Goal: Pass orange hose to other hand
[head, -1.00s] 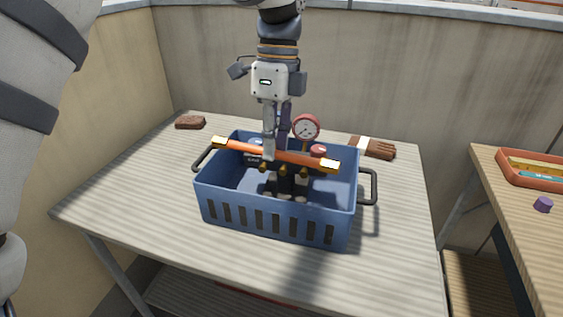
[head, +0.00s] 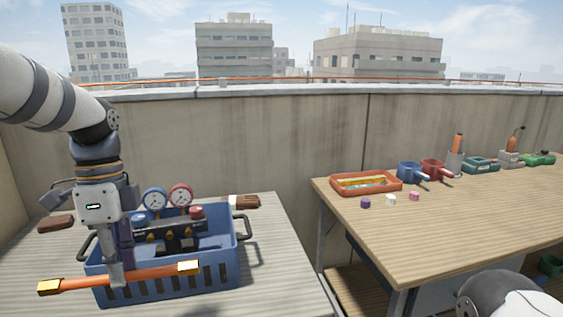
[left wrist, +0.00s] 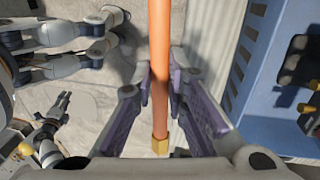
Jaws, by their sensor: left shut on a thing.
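The orange hose (head: 150,273) is a straight orange length with brass ends. My left gripper (head: 117,274) is shut on it near its middle and holds it about level, across the front of the blue crate (head: 195,282). In the left wrist view the hose (left wrist: 160,45) runs between the two fingers of my left gripper (left wrist: 160,82), with a brass end toward the camera. Part of my right arm shows at the bottom right of the head view. A dark gripper (left wrist: 58,108) shows small at the left of the wrist view; its jaw state is unclear.
The crate holds a gauge set (head: 180,195) and stands on the left table (head: 275,260).

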